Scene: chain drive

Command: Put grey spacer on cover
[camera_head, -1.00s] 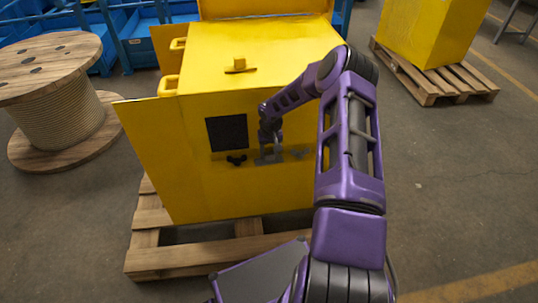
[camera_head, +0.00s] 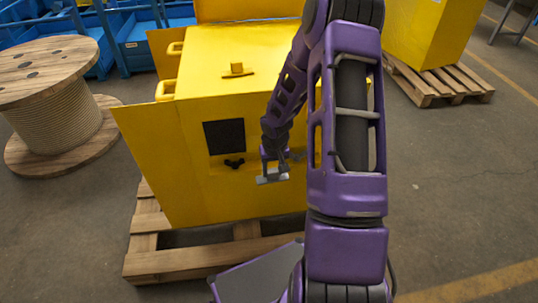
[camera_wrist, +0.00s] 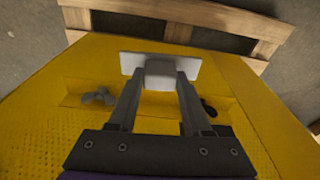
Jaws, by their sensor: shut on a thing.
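The grey spacer (camera_wrist: 131,63) shows in the wrist view as a pale, wide flat piece with a block at its middle. My gripper (camera_wrist: 160,82) is shut on that block. In the head view my gripper (camera_head: 270,168) holds the spacer (camera_head: 273,178) in front of the yellow housing (camera_head: 185,130), below a dark square panel's level. Whether the spacer touches the housing front cannot be told. A small yellow block on a thin base (camera_head: 238,70) lies on the housing top. I cannot tell which yellow part is the cover.
A black wing-shaped knob (camera_head: 235,163) and a grey one (camera_wrist: 98,97) sit on a front ledge. The black square panel (camera_head: 224,136) is above it. My arm hides the housing's right side. A wooden pallet (camera_head: 150,268) lies below; a cable reel (camera_head: 50,112) stands left.

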